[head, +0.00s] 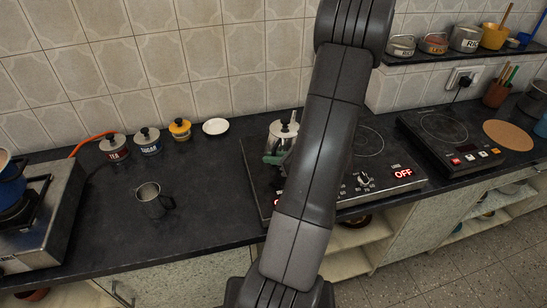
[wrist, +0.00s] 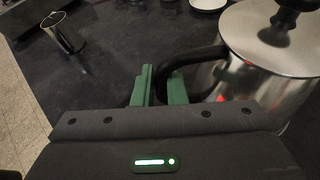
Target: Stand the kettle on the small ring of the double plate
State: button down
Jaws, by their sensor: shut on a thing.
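The kettle (head: 283,129) is steel with a pale lid and black knob, and it looks upright over the left part of the double plate (head: 257,165). My arm hides part of it, and I cannot tell whether its base touches the plate. In the wrist view the kettle (wrist: 285,75) fills the right side. My gripper (wrist: 160,88), with green fingers, is shut on its black handle (wrist: 205,54). The double plate's right ring (head: 367,141) is bare, with a red OFF display beside its knob. The left ring is hidden by the kettle and my arm.
A steel mug (head: 153,200) stands on the dark counter to the left, with clear counter around it. Several lidded jars and a white saucer (head: 216,126) stand by the wall. A single hob (head: 450,137) is at the right and a gas stove (head: 37,215) at far left.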

jog(key=shift+f, duration=0.2)
jog(key=c, duration=1.4)
grip_release()
jog(key=b+v, duration=0.1)
jog(key=v, duration=1.3)
jog(key=shift+a+r+b, duration=0.1)
jog(key=shift+b, duration=0.2)
jog(key=p+x, duration=0.1)
jog(key=x, duration=1.2)
jog(key=shift+w+a+f, duration=0.15)
jog(key=shift+a+f, duration=0.1)
jog(key=shift+a, duration=0.05)
jog(key=shift+p, duration=0.3)
